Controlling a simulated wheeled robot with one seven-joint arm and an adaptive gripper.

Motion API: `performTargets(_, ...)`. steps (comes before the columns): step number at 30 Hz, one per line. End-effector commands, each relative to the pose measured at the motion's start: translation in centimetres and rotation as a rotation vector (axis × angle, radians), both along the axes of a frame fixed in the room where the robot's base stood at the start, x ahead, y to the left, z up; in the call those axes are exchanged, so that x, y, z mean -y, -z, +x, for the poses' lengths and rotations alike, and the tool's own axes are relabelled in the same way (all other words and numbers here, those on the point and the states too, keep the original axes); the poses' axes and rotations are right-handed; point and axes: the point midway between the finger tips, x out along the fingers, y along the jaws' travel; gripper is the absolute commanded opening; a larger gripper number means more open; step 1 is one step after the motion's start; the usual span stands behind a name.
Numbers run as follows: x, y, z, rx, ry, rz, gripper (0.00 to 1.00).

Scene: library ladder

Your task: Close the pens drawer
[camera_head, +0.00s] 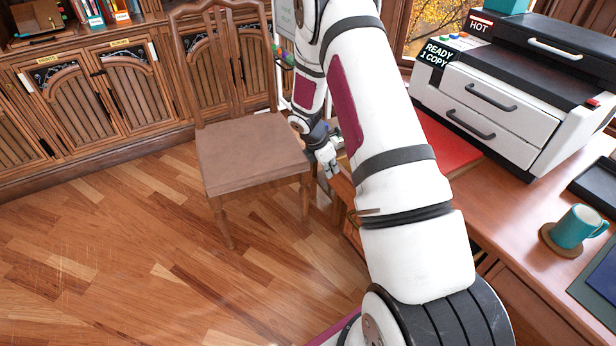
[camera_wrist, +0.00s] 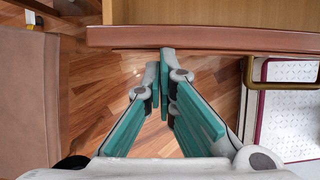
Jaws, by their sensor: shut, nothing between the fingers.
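An open wooden drawer (camera_wrist: 200,38) crosses the top of the wrist view, with its red-brown front edge and part of its pale inside (camera_wrist: 215,12) showing. No pens or label show in that part, so I cannot tell which drawer it is. A brass handle (camera_wrist: 254,76) sticks out below the front edge at the right. My gripper (camera_wrist: 159,72) is shut and empty, its green-padded fingertips close to the front edge, left of the handle; contact is unclear. In the head view, my gripper (camera_head: 327,160) is beside the desk, and my arm hides most of the drawer.
A wooden chair (camera_head: 248,155) stands close left of my gripper. The desk (camera_head: 490,205) on the right holds a printer (camera_head: 490,110) and a teal mug (camera_head: 575,228). Cabinets (camera_head: 95,95) line the back wall. The floor (camera_head: 130,260) at lower left is clear.

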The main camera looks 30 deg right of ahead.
Motion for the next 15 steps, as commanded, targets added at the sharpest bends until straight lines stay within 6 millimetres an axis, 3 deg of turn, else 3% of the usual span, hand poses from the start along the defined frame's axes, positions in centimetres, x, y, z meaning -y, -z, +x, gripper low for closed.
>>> performTargets(1,1.6,0.0,-0.2,0.001,0.007,-0.002,0.0)
performTargets(6,5.4,0.0,-0.4,0.001,0.006,-0.001,0.0)
performTargets(15,9.4,0.0,-0.6,0.0,0.003,-0.001,0.0)
